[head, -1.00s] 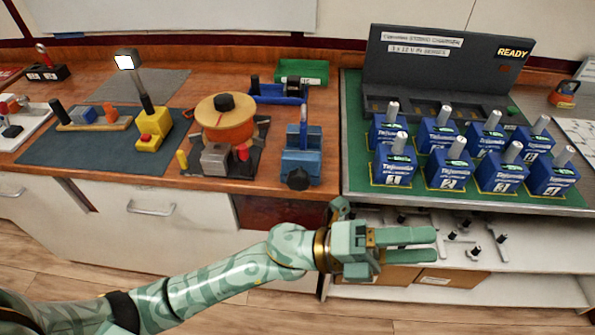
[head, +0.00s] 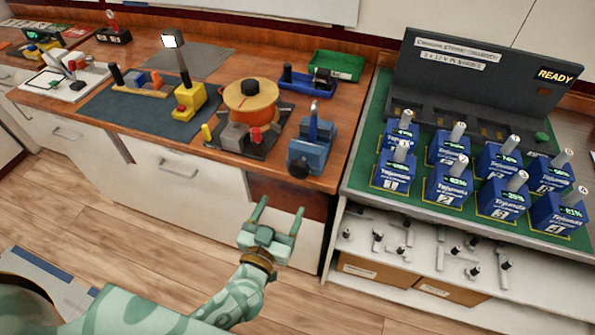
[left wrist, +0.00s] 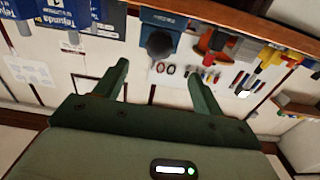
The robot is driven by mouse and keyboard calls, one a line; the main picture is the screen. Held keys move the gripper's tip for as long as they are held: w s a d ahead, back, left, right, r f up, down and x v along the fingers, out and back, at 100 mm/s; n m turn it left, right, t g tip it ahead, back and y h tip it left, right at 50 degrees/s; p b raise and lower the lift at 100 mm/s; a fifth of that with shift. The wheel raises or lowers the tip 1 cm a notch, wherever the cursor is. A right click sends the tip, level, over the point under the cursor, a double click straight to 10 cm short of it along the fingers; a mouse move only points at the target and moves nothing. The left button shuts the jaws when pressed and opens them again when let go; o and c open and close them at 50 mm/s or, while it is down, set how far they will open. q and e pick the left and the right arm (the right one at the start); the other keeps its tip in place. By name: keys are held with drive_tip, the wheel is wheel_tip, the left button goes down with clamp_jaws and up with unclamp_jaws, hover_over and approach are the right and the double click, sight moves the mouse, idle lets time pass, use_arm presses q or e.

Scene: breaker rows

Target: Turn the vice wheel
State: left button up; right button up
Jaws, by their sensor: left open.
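The blue vice (head: 311,150) stands at the front edge of the wooden bench, with its dark round wheel (head: 299,169) facing out at the front. In the left wrist view the wheel (left wrist: 160,43) shows beyond and between my fingers, with part of the blue vice (left wrist: 165,20) above it. My left gripper (head: 282,208) is open and empty, in front of the bench and below the wheel, with its fingers pointing up toward it. It is apart from the wheel. In the left wrist view the open gripper (left wrist: 158,72) touches nothing. My right gripper is not in view.
A round orange-topped device (head: 250,98) sits left of the vice. A blue tray (head: 307,82) and green bin (head: 337,65) stand behind. Right of it, a green-matted charging station (head: 365,178) holds several blue batteries.

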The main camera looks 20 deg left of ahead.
sight(297, 174)
use_arm(q)
drive_tip(key=w+b, duration=0.1)
drive_tip(key=w, duration=1.1)
drive_tip(key=shift+w+d+b, duration=0.1)
drive_tip(key=shift+d+b, duration=0.1)
drive_tip(key=shift+b, duration=0.2)
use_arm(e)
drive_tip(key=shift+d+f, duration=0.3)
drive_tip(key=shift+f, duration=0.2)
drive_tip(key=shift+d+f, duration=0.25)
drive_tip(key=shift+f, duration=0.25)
use_arm(q)
drive_tip(key=c, duration=1)
